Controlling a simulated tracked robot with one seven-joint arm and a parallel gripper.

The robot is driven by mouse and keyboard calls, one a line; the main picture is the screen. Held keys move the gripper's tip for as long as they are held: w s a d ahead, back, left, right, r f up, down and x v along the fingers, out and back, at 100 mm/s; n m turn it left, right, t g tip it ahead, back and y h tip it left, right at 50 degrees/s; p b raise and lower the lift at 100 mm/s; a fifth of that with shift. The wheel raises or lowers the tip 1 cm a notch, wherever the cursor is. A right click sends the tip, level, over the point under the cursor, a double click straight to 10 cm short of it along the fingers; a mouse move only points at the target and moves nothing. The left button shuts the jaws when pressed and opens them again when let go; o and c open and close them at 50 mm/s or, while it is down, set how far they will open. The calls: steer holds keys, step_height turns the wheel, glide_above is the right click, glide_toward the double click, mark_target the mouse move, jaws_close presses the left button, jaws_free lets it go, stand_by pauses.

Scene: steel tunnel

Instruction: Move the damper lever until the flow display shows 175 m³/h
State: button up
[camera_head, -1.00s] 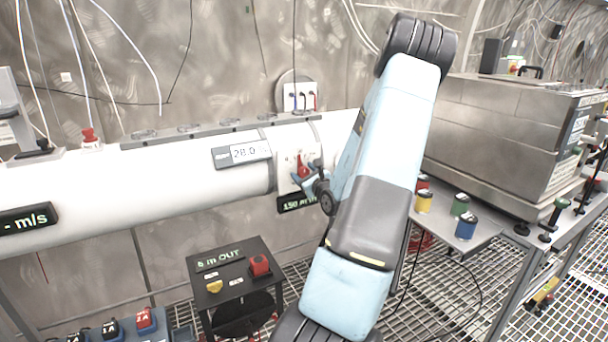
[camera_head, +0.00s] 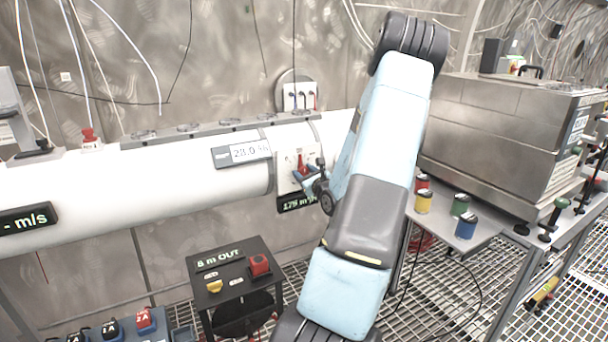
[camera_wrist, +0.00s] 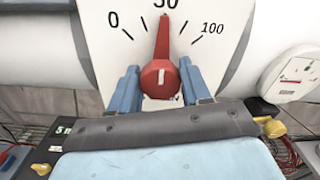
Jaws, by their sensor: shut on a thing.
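The red damper lever (camera_wrist: 162,65) is on a white scale plate (camera_wrist: 100,45) marked 0, 50 and 100. It points almost straight up, at about the 50 mark. My gripper (camera_wrist: 160,82) has its two blue fingers on either side of the lever's lower part and is shut on it. In the head view the lever (camera_head: 300,165) shows small on the white pipe. The flow display (camera_head: 296,203) below it reads 175 with a unit that is partly covered by my arm.
The white pipe (camera_head: 120,185) runs across the left. A display on it (camera_head: 242,153) reads about 28.0. A black stand (camera_head: 235,270) with a red button stands below. Coloured cans and a metal box (camera_head: 500,130) are at the right.

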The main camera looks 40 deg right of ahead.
steer(key=o, duration=1)
steer(key=v, duration=1.3)
steer(key=shift+s, duration=0.35)
